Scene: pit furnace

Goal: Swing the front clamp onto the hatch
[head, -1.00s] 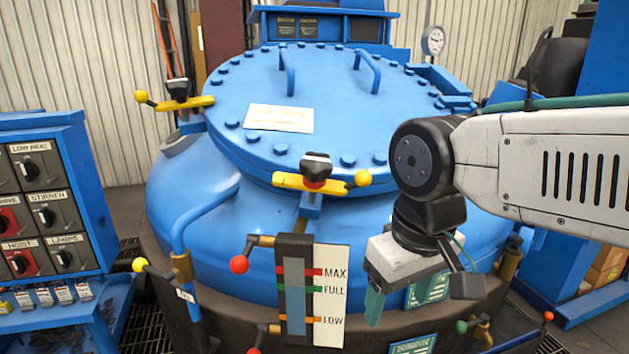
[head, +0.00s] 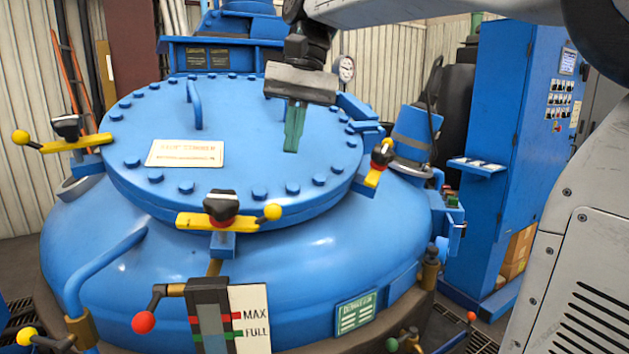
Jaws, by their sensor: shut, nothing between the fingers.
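The hatch (head: 240,140) is the round blue bolted lid on top of the furnace, lying flat. The front clamp (head: 190,222) is a yellow bar under a black and red knob, with a yellow ball at its right end. It stands at the hatch's near edge, its bar lying sideways along the rim. My gripper (head: 291,150) points down over the right part of the hatch, behind and right of the front clamp. Its green fingers are shut and empty. I cannot tell how high above the lid they are. My wrist hides part of the hatch's back edge.
A left clamp (head: 62,145) and a right clamp (head: 373,178) stand at the rim. A blue handle (head: 194,103) rises from the lid. A gauge plate (head: 250,318) and a red-knobbed lever (head: 144,322) are below the front clamp. A blue cabinet (head: 510,150) stands at right.

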